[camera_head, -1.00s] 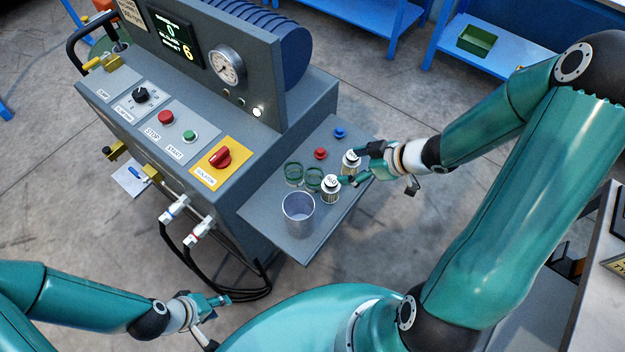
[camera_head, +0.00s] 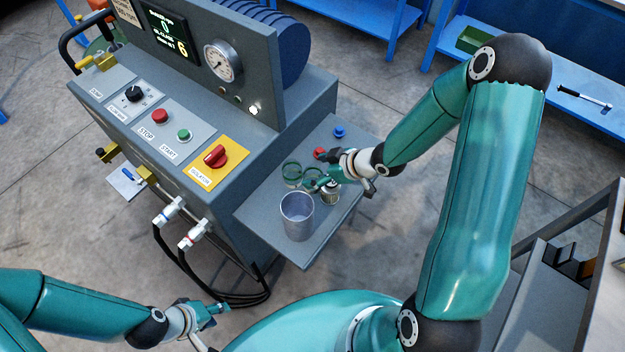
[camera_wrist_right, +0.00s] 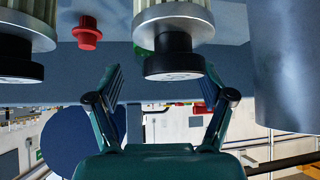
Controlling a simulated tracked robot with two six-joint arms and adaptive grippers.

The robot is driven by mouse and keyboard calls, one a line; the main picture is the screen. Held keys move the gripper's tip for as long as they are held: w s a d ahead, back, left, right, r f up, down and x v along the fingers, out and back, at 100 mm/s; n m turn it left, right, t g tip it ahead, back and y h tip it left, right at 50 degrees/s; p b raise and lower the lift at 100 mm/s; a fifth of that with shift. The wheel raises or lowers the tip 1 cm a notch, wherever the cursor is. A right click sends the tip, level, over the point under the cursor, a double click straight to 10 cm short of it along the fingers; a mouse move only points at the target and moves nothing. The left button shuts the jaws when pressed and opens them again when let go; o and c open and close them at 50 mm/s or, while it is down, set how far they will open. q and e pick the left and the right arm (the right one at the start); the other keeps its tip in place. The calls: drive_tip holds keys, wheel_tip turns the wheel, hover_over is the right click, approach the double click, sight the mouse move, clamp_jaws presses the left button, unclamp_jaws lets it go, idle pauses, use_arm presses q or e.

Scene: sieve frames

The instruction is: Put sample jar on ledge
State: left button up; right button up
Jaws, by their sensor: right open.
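The grey ledge (camera_head: 275,236) projects from the machine's side. A small jar (camera_head: 329,192) stands on it beside my right gripper (camera_head: 318,171). The right wrist view, which looks upside down, shows two ribbed pale jars with black round ends: one (camera_wrist_right: 174,28) ahead of and roughly between the open fingers (camera_wrist_right: 162,88), the other (camera_wrist_right: 22,35) at the upper left. I see no clear contact with either. Which one is the sample jar I cannot tell. My left gripper (camera_head: 216,309) is low at the left, away from the ledge; its opening is too small to judge.
A grey metal cup (camera_head: 297,218) stands near the ledge's front, with green rings (camera_head: 292,174) behind it. A red knob (camera_head: 319,153) and a blue knob (camera_head: 339,132) sit farther back. The machine's panel has a red isolator switch (camera_head: 215,157). Hoses hang below the panel.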

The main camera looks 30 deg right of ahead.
drive_tip(key=shift+s, duration=0.15)
drive_tip(key=c, duration=1.5)
drive_tip(key=shift+r, duration=0.15)
